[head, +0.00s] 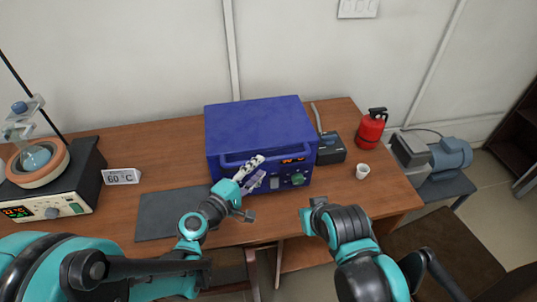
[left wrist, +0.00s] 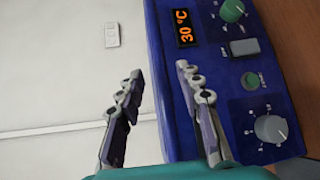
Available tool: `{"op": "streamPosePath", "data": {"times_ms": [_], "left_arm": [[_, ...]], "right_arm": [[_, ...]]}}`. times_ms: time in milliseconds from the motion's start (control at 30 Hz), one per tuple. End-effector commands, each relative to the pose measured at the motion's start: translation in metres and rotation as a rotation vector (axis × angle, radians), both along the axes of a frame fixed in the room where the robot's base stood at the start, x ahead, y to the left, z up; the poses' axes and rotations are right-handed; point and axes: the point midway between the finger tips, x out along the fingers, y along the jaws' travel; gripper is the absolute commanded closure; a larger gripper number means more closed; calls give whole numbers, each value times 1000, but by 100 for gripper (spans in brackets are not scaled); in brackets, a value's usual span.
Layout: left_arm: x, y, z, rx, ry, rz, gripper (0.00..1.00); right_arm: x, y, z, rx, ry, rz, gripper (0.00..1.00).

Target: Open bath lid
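The blue bath (head: 262,125) stands on the wooden table with its lid down. A blue bar handle (head: 235,162) runs along its upper front, partly hidden by my left gripper. My left gripper (head: 257,172) is at the front of the bath, by the handle. In the left wrist view my left gripper (left wrist: 158,75) has its fingers apart with nothing clearly held. One finger shows against the wall and the other over the blue front panel (left wrist: 215,85), which reads 30 °C. My right gripper (head: 316,206) is low at the table's front edge, its fingers too small to judge.
A black device (head: 330,149), a red extinguisher (head: 371,128) and a white cup (head: 362,172) are right of the bath. A dark mat (head: 160,215), a 60 °C sign (head: 121,176) and a heater with a flask (head: 72,180) are to the left.

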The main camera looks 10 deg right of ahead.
Motion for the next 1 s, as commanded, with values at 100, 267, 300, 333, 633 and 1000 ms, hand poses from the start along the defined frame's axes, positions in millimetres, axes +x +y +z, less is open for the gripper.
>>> {"op": "streamPosePath", "data": {"times_ms": [100, 267, 300, 333, 633, 1000], "left_arm": [[14, -16, -5, 1, -1, -3, 64], [30, -32, -8, 2, -1, -3, 64], [33, -35, -8, 3, -1, -3, 64], [35, -37, -8, 3, -1, -3, 64], [40, -41, -8, 3, -1, -1, 64], [39, -41, -8, 3, -1, -2, 100]], "right_arm": [[0, 0, -6, 0, 0, 0, 100], [0, 0, -11, 0, 0, 0, 100], [0, 0, -12, 0, 0, 0, 100], [0, 0, -12, 0, 0, 0, 100], [0, 0, -12, 0, 0, 0, 100], [0, 0, -12, 0, 0, 0, 100]]}}
